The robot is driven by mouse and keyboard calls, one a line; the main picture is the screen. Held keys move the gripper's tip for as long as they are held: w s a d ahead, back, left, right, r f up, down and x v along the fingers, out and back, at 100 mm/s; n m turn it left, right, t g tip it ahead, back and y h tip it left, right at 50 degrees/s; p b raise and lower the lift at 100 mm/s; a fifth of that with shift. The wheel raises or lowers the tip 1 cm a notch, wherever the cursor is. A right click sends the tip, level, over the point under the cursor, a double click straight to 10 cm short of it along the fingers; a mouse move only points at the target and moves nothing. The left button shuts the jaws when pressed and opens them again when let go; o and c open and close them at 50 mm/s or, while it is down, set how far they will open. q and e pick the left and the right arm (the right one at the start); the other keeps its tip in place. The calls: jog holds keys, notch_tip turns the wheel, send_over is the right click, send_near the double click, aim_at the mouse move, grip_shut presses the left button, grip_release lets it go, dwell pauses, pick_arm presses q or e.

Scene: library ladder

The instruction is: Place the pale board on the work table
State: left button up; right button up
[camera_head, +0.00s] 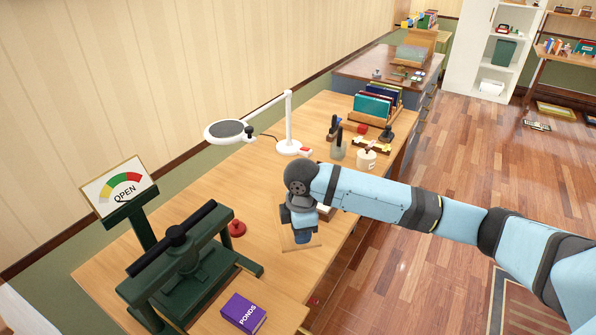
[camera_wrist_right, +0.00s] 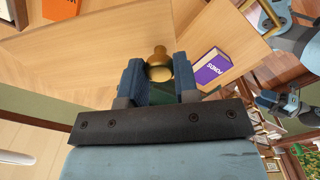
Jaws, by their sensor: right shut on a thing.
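My right gripper (camera_head: 302,236) reaches in from the right and points down over the front part of the work table (camera_head: 265,180). Below it shows a pale tan board (camera_head: 289,241), low over the tabletop; I cannot tell whether it touches the table. In the right wrist view, a brass knob (camera_wrist_right: 158,58) sits between the two blue fingers of my right gripper (camera_wrist_right: 160,78). The gripper is shut on this knob, which appears to belong to the board; the join is unclear.
A purple book (camera_head: 243,313) lies nearer the front, a red knob-like item (camera_head: 237,228) beside the press. A white lamp (camera_head: 287,125) and small tools stand farther back.

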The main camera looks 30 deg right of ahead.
jog(key=f+n, duration=0.1)
jog(key=n, duration=0.1)
jog(key=w+d+f+n+b, duration=0.1)
jog(key=f+n, duration=0.1)
jog(key=w+f+n+b, duration=0.1)
jog(key=f+n, duration=0.1)
jog(key=shift+w+d+f, duration=0.15)
jog(key=shift+w+d, duration=0.1)
jog(key=f+n, duration=0.1)
jog(key=f, duration=0.3)
jog(key=f+n, duration=0.1)
jog(key=f, duration=0.2)
jog(key=f+n+b, duration=0.1)
jog(key=f, duration=0.3)
jog(key=shift+w+d+f, duration=0.3)
jog(key=shift+w, duration=0.05)
jog(key=o, duration=1)
